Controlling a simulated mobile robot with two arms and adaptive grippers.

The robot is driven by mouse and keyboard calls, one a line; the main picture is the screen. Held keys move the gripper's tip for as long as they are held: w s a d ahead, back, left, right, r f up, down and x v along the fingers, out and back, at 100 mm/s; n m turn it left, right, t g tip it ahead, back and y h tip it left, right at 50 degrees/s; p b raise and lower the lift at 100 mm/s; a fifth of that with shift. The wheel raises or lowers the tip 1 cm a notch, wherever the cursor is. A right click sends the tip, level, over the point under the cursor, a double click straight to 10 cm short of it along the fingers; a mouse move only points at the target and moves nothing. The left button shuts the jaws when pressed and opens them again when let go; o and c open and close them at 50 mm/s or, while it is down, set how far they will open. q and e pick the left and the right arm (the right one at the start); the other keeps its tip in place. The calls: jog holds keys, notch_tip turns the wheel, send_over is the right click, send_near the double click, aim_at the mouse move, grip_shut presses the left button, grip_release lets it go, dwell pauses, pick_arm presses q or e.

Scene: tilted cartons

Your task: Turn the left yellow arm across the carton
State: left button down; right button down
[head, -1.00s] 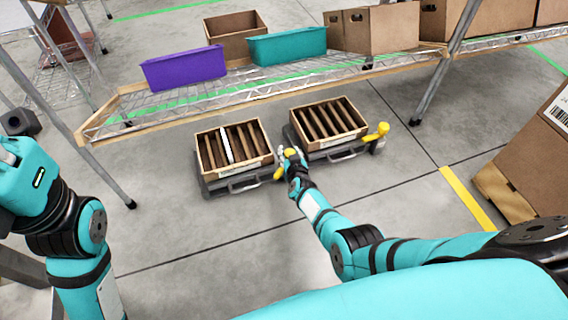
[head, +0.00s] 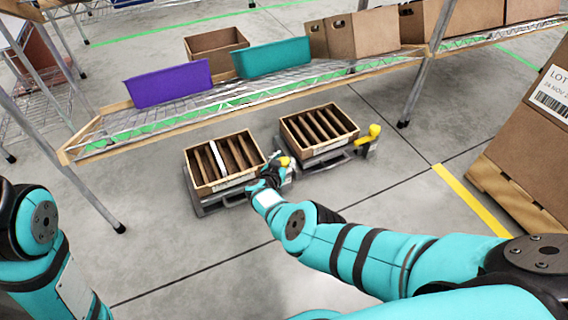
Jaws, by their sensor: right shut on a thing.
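The left carton (head: 196,184) is an open brown box with dark slats and one white strip inside, resting on a dark grey stand (head: 206,210). The left yellow arm (head: 284,161) shows as a small yellow piece at this stand's right corner, beside the carton. My right gripper (head: 271,173) is shut on it and hides most of it. The right carton (head: 325,147) sits on a similar stand, with its yellow arm (head: 373,131) standing out at the right side, clear of the box. My left arm shows at the left edge, but its gripper is out of view.
A wire shelf (head: 140,122) behind the cartons holds a purple bin (head: 172,84), a teal bin (head: 272,58) and brown boxes (head: 360,36). A large labelled carton (head: 530,130) stands at the right. The floor in front is free.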

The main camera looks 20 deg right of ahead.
dwell(0.4)
jog(key=c, duration=0.8)
grip_release()
jog(key=shift+o, duration=0.2)
